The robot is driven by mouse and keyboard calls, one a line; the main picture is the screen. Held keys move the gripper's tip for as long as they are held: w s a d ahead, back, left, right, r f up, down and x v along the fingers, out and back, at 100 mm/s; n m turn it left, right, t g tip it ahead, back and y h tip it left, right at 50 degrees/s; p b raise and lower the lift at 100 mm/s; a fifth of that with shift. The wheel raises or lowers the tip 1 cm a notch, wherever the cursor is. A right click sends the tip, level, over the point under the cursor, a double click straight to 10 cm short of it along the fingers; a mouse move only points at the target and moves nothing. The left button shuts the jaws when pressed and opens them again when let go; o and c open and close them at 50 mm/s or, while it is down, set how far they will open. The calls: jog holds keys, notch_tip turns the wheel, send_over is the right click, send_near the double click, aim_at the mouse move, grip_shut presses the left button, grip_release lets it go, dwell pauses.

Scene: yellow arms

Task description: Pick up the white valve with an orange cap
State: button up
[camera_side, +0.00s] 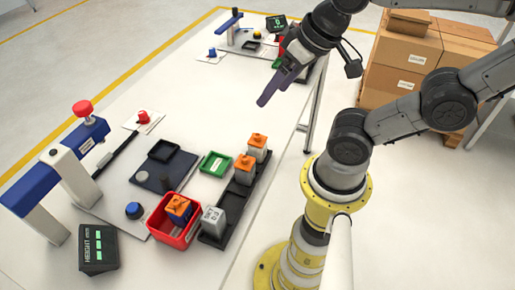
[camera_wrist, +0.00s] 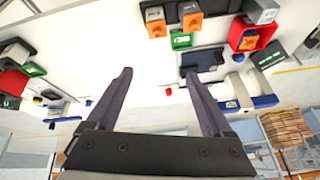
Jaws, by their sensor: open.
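Two pale grey-white valves with orange caps stand upright in a black rack in the side view: a far one (camera_side: 257,147) and a nearer one (camera_side: 244,169). They also show at the top of the wrist view, one on the left (camera_wrist: 155,20) and one on the right (camera_wrist: 191,16). A block with an orange top (camera_side: 178,208) sits in a red bin (camera_side: 188,238). My gripper (camera_side: 264,99) is above the table, beyond and above the rack, apart from the valves. In the wrist view its two fingers (camera_wrist: 160,78) are spread and empty.
A grey valve without an orange cap (camera_side: 213,219) stands at the rack's near end (camera_side: 240,195). A green tray (camera_side: 215,164) lies beside the rack. A blue-and-white press frame (camera_side: 70,165) and a height display (camera_side: 98,250) stand left. White table lies bare beneath my gripper.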

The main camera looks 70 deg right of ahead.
jog(key=m, duration=0.3)
jog(key=m+g, duration=0.5)
jog(key=m, duration=0.7)
send_over(257, 135)
notch_tip(257, 135, down, 4)
notch_tip(257, 135, down, 9)
jog(key=shift+w+a+r, duration=0.1)
jog(key=shift+w+a, duration=0.05)
jog(key=shift+s+f, duration=0.2)
jog(key=shift+f, duration=2.4)
jog(key=c, duration=1.3)
grip_shut()
jog(key=shift+r, duration=0.2)
